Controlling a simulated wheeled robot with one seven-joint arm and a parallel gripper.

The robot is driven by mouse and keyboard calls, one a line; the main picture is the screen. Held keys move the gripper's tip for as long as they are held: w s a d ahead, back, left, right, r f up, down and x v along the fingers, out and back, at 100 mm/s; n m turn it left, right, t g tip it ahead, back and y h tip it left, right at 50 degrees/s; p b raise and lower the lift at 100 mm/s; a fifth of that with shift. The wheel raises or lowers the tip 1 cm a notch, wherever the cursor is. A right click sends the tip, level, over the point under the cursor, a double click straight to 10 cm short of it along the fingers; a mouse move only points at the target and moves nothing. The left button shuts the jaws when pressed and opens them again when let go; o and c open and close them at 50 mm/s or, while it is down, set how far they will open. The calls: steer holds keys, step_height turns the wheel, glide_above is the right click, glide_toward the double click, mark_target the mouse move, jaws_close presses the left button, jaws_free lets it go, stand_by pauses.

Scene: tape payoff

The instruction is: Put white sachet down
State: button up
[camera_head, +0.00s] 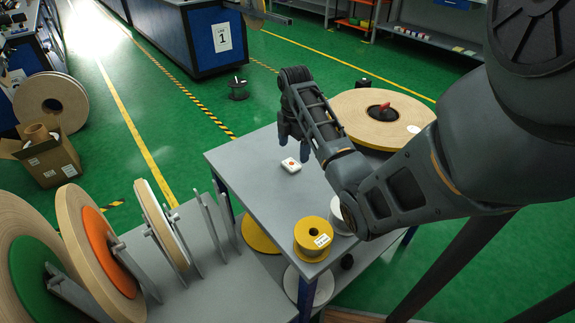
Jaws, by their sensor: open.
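The white sachet (291,165) lies flat on the grey table (255,160), near its left part. It is a small white packet with a red mark on top. My gripper (293,145) is just behind and above it, pointing down, with its jaws open and apart from the sachet as far as I can tell. The fingertips are small and dark in this view. My forearm reaches in from the right over the table.
A large tan tape roll (385,112) lies on the table behind my arm. A yellow spool (313,238) stands at the table's front. A rack with large tape rolls (100,240) is at the front left. A cardboard box (52,160) is on the green floor.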

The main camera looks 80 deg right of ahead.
mark_target(293, 163)
steer(key=shift+w+d+f, duration=0.1)
steer(key=shift+w+f, duration=0.05)
steer(key=shift+f, duration=2.6)
steer(key=shift+c, duration=0.4)
steer(key=c, duration=1.2)
steer(key=shift+o, duration=0.2)
steer(key=shift+r, duration=0.1)
